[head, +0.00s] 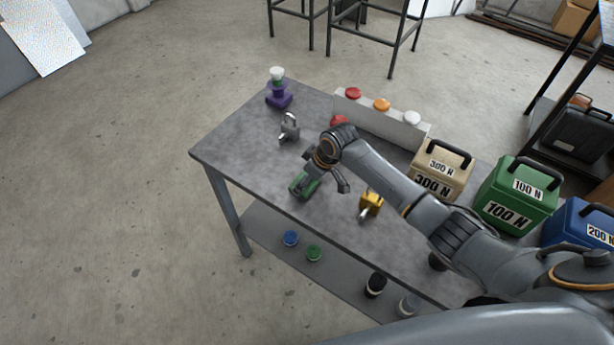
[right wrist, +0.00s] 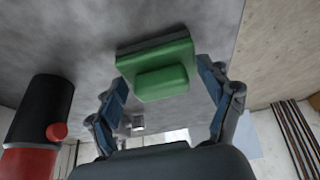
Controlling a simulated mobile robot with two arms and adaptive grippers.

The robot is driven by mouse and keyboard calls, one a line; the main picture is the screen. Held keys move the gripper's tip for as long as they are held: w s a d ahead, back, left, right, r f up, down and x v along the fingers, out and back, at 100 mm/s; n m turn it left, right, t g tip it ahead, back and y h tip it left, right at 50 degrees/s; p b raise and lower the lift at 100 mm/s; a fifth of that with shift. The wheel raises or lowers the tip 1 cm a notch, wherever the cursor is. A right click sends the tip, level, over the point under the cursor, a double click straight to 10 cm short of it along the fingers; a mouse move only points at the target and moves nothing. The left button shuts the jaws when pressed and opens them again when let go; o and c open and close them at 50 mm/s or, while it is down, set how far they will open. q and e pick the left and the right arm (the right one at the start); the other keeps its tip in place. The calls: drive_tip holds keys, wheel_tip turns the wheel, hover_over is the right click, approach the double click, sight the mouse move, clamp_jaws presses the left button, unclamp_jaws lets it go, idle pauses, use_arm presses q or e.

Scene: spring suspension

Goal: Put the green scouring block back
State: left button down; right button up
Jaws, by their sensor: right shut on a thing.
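The green scouring block (head: 304,186) is near the left front edge of the grey table. In the right wrist view the green block (right wrist: 158,72) shows with a dark layer along one side and a smaller raised green part. My right gripper (head: 326,180) reaches over the table from the right and is shut on the block, with one blue-padded finger on either side in the wrist view (right wrist: 166,88). I cannot tell whether the block touches the tabletop. My left gripper is not in view.
A button panel (head: 370,119) is behind. Weights, including a beige one (head: 440,167), line the right. A red and black object (right wrist: 42,120) is close by.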

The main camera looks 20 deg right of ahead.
drive_tip(key=o, duration=1.1)
drive_tip(key=shift+c, duration=0.2)
drive_tip(key=b+v, duration=0.1)
drive_tip(key=v, duration=1.1)
